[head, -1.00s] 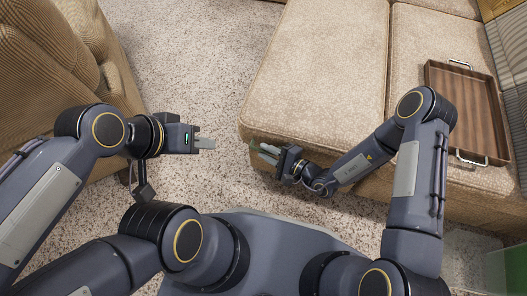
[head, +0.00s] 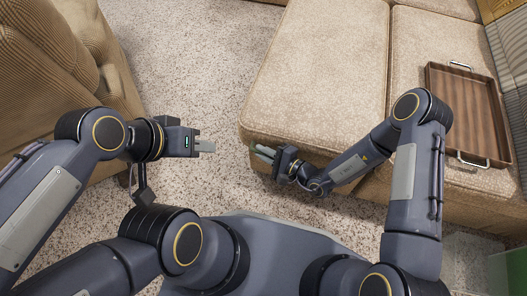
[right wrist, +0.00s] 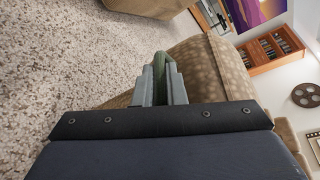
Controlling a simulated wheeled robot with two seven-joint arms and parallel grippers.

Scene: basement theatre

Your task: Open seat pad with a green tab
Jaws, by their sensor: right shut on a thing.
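The seat pad (head: 318,75) is a beige patterned cushion lying flat on the sofa, to the right of centre in the head view. Its green tab (right wrist: 173,75) shows in the right wrist view between my right gripper's fingers, at the pad's front left corner. My right gripper (head: 263,152) is shut on the tab beside that corner. The fingers hide part of the tab. In the right wrist view the pad's edge (right wrist: 212,75) is just right of the fingers. My left gripper (head: 207,146) is over the carpet, left of the pad and apart from it; its fingers look close together.
A second cushion (head: 418,60) lies to the right, carrying a wooden tray (head: 462,110) with metal handles. A brown ribbed armchair (head: 50,60) stands at the left. Speckled carpet (head: 200,60) is free between armchair and sofa. A wooden shelf (right wrist: 275,50) stands far off.

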